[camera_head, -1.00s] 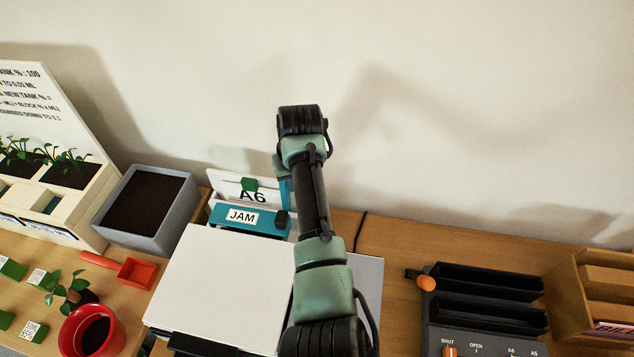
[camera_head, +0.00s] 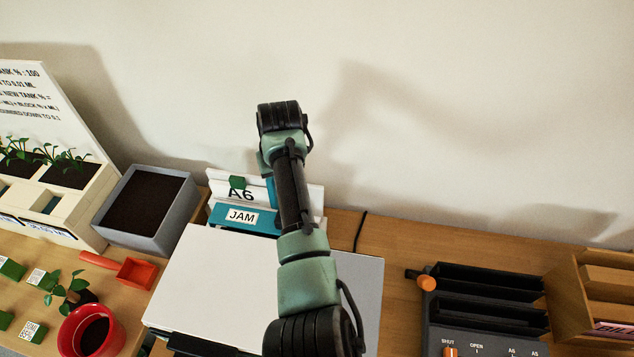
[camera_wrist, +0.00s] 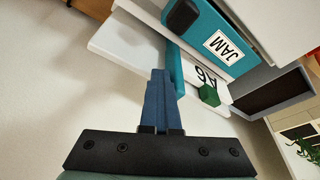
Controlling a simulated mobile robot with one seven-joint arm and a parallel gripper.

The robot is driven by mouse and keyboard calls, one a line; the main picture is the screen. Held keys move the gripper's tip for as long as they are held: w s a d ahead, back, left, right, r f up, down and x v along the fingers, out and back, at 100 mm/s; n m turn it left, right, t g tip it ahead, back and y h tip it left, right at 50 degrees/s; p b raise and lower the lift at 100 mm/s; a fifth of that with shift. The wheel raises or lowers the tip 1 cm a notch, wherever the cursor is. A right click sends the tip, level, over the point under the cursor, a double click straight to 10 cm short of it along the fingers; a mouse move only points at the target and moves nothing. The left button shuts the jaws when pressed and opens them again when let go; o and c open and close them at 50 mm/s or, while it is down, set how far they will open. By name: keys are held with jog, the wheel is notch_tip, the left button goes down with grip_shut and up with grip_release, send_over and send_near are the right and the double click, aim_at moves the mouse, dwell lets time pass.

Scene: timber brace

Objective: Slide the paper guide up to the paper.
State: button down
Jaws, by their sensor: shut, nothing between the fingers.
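The printer's teal front panel (camera_head: 216,217) carries a JAM label, which also shows in the wrist view (camera_wrist: 222,44). Behind it stands the white paper (camera_head: 218,190) marked A6, with a green block (camera_head: 237,182) at its top; the block also shows in the wrist view (camera_wrist: 208,95). An upright teal bar (camera_wrist: 176,68), which looks like the paper guide, stands beside the paper's edge. Any gap between them is too small to tell. My gripper (camera_wrist: 160,76) is shut and empty, its blue fingers against or very near the guide's outer side. In the head view my arm hides the fingers.
The white printer lid (camera_head: 215,285) lies in front. A grey soil box (camera_head: 180,215) stands close on the left, with a red scoop (camera_head: 135,272) and red pot (camera_head: 95,330). A dark slotted device (camera_head: 485,310) is on the right. The wall is close behind.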

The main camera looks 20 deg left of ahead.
jog(key=shift+r, duration=0.1)
jog(key=w+p+v, duration=0.2)
jog(key=p+v, duration=0.7)
jog(key=p, duration=0.1)
jog(key=shift+w+r, duration=0.2)
jog(key=shift+r, duration=0.45)
dwell(0.5)
dwell(0.3)
